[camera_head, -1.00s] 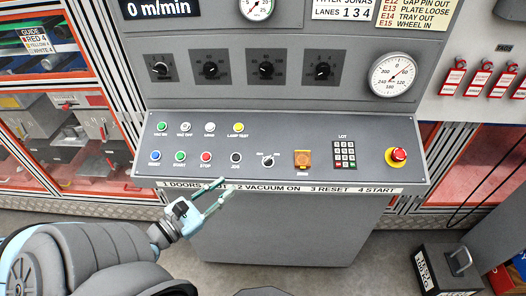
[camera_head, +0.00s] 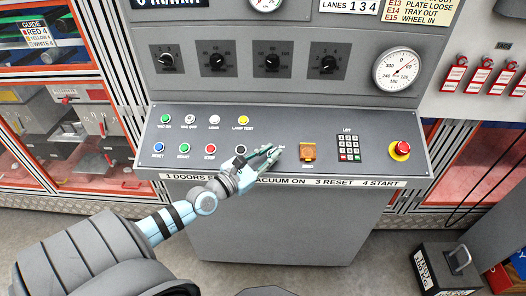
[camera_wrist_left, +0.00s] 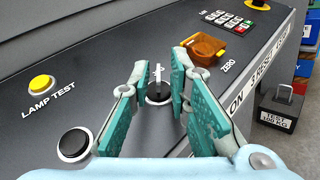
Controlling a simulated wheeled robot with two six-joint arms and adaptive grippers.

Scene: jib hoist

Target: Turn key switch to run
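The key switch (camera_wrist_left: 158,92) is a round black switch with a thin silver key standing in it. In the left wrist view it sits between the two fingers of my left gripper (camera_wrist_left: 160,68). The fingers have teal pads and are apart, one on each side of the key; I cannot tell whether either touches it. In the head view my left gripper (camera_head: 274,153) is over the lower button row of the sloped panel (camera_head: 290,125) and hides the key switch. My right gripper is not in view.
A black button (camera_head: 240,150) is left of the gripper. An amber ZERO switch (camera_head: 307,152), a keypad (camera_head: 349,148) and a red emergency stop (camera_head: 401,149) lie to the right. A yellow LAMP TEST button (camera_head: 243,120) is above. A test weight (camera_head: 450,265) stands on the floor.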

